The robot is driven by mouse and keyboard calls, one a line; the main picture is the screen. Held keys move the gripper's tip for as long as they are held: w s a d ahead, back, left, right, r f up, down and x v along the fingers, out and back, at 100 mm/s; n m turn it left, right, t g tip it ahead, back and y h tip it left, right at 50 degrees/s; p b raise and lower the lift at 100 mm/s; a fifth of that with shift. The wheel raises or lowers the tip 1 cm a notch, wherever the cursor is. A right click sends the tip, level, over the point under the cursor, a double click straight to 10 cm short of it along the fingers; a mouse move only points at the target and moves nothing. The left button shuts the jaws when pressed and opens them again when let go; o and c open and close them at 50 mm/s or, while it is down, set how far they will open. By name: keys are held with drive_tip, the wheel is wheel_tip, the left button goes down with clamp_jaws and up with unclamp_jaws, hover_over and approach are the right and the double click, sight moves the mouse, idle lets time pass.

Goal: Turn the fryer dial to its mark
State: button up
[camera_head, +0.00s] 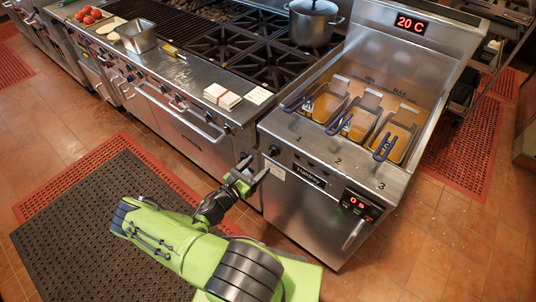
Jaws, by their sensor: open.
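The fryer (330,210) is a steel unit on the right with three baskets in its oil wells. Its dial appears to be the small dark knob (273,151) at the left end of its front panel. The dial's pointer and mark are too small to make out. A red display (410,23) on the fryer's back panel reads 20 C. My gripper (258,168) is open and empty, just in front of and slightly left of the knob. Its fingertips point toward the fryer front, and I cannot tell whether they touch anything.
A small timer display (361,205) reads 0 s above the fryer door handle (354,234). The stove (190,80) with its front knobs and rail runs to the left. A pot (313,22) stands on its burners. Dark mats (100,225) cover the floor in front.

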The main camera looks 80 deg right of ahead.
sight(270, 153)
drive_tip(key=x, duration=0.7)
drive_tip(key=shift+c, duration=0.5)
drive_tip(key=c, duration=0.9)
